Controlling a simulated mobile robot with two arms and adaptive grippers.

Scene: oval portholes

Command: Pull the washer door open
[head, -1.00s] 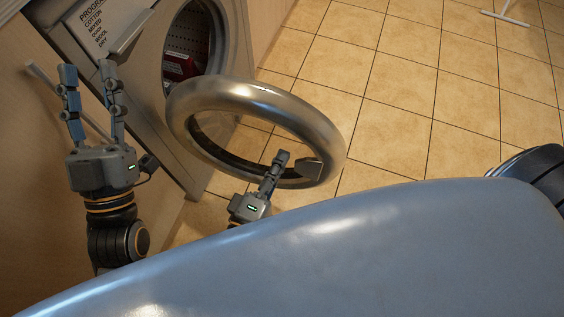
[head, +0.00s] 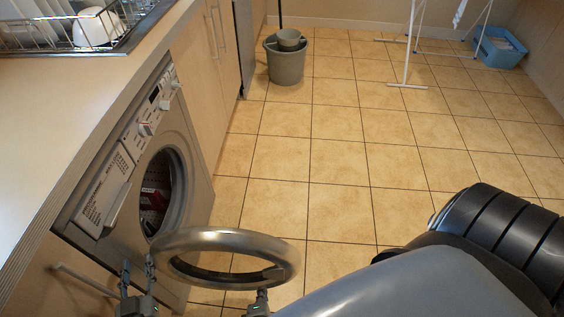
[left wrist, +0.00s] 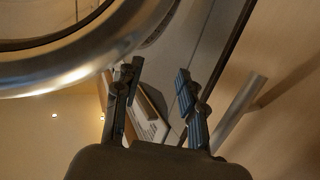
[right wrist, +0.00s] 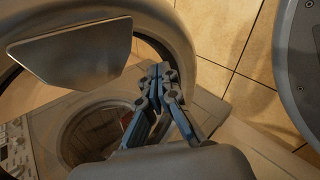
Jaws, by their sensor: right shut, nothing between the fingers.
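The washer (head: 190,150) stands under the counter on the left, with its round opening (head: 157,190) uncovered. Its door (head: 225,238), a thick metal ring, is swung wide out from the front. My left gripper (head: 138,265) is open and empty, left of the door; in the left wrist view its fingers (left wrist: 157,72) are apart, with the door ring (left wrist: 85,62) at upper left. My right gripper (head: 262,297) is shut and empty by the door's near right side. In the right wrist view its fingertips (right wrist: 160,72) are beside the door's flat grip plate (right wrist: 70,48), apparently apart from it.
A counter (head: 60,130) with a dish rack (head: 85,40) runs along the left. A grey bucket (head: 286,62), a drying rack (head: 408,50) and a blue basket (head: 498,48) are at the back. The tiled floor (head: 335,160) between is clear. A red item (head: 152,200) shows inside the washer.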

